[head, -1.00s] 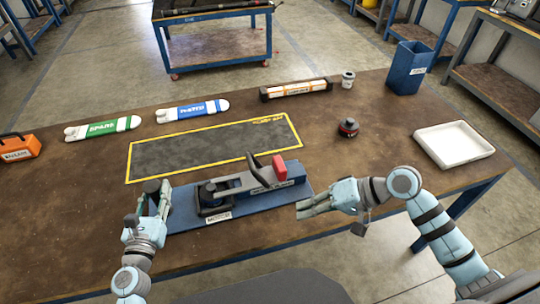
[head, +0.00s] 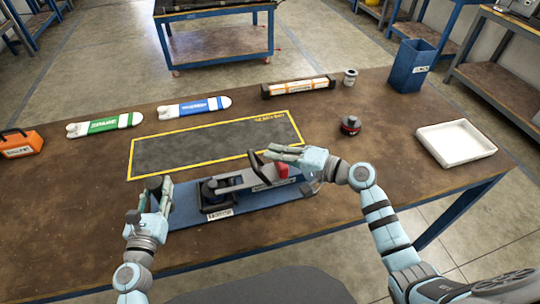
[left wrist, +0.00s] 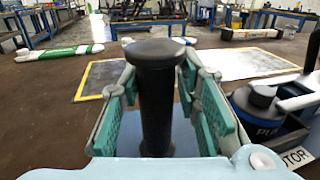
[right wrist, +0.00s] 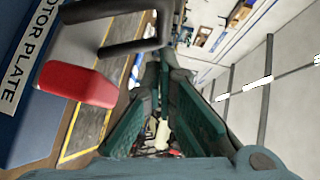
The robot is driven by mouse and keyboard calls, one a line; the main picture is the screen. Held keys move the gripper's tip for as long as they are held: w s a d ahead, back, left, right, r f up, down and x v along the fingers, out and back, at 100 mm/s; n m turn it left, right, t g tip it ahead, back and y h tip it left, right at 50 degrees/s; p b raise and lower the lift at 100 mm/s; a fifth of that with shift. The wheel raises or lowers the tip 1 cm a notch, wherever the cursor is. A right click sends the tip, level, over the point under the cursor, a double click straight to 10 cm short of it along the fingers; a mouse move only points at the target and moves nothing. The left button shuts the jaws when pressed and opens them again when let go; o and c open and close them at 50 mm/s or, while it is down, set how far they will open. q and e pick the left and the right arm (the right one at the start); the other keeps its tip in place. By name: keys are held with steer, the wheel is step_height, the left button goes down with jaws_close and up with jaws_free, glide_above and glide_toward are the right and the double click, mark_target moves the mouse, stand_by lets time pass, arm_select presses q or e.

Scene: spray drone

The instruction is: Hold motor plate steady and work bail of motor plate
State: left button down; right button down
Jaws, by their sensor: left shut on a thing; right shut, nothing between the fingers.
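The motor plate (head: 186,212) is a blue base near the table's front edge, with a grey arm and a black part on top. My left gripper (head: 155,188) is shut on a black upright post (left wrist: 157,100) at its left end. The black bail (head: 255,163) stands up near the right part of the plate, beside a red block (head: 283,172). My right gripper (head: 272,151) is shut and empty, above the plate close to the bail. The right wrist view shows the bail (right wrist: 108,48) and red block (right wrist: 77,84) left of the fingers. Contact with the bail cannot be told.
A yellow-bordered dark mat (head: 200,148) lies behind the plate. Green (head: 104,125) and blue (head: 194,107) labelled pieces, an orange box (head: 21,143), a long case (head: 298,87), a red-black part (head: 350,125), a white tray (head: 455,142) and a blue bin (head: 412,66) stand around.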

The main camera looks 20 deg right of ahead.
steer(key=shift+a+f, duration=0.2)
steer(key=shift+a, duration=0.55)
